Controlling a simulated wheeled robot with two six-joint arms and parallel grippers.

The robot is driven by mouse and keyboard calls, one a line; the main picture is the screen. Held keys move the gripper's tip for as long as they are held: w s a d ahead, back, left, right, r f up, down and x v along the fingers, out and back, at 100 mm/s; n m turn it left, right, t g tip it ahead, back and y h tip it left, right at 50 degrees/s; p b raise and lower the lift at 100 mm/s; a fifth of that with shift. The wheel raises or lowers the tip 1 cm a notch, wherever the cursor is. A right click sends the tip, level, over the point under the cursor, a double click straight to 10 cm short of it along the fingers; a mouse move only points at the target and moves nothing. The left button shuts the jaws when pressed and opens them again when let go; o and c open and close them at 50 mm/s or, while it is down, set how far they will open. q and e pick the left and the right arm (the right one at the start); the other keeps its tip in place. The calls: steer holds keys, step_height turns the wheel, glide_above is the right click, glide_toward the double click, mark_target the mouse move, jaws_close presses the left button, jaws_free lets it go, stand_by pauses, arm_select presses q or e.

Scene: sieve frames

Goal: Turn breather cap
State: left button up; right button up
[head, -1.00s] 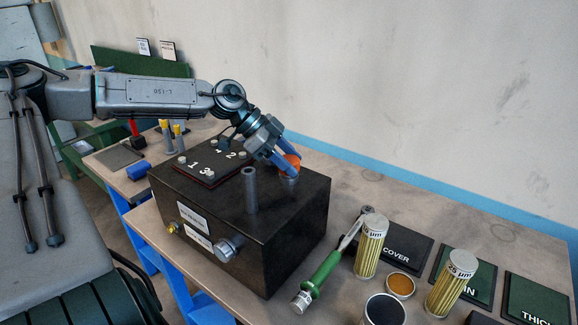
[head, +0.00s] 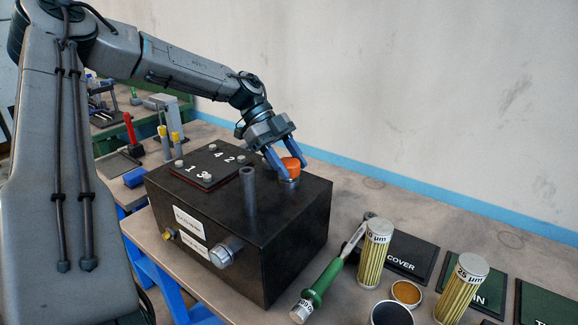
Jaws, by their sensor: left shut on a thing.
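The orange breather cap (head: 291,164) sits on a short metal neck on top of the black box (head: 297,222), toward its far right corner. My left gripper (head: 285,168) reaches down from the upper left. Its blue fingers are shut on the cap, one on each side. The cap looks upright and seated on the neck. My right gripper does not show in the head view.
A grey post (head: 249,190) and a numbered plate with bolts (head: 211,163) stand on the box near the gripper. A green-handled tool (head: 322,284), filter cartridges (head: 375,252) and dark labelled mats lie on the bench at right. A pale wall stands behind.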

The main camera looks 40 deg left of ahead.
arm_select(q)
steer(key=m+g, duration=0.2)
steer(key=m, duration=0.1)
steer(key=shift+f+b, duration=0.15)
steer(key=shift+b, duration=0.15)
steer(key=shift+m+g+y+b, duration=0.25)
steer(key=shift+m+g+y, duration=0.3)
steer(key=shift+m+g, duration=0.75)
steer(key=shift+m+g+y+b, duration=0.2)
steer(key=shift+m+g+y, duration=0.55)
steer(key=shift+m, duration=0.85)
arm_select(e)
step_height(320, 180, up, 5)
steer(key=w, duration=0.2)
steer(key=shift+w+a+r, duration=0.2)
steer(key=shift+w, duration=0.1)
arm_select(q)
steer(key=o, duration=1)
steer(key=shift+v, duration=5.55)
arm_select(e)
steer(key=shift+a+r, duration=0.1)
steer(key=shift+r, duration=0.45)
arm_select(q)
steer(key=shift+w+f, duration=0.1)
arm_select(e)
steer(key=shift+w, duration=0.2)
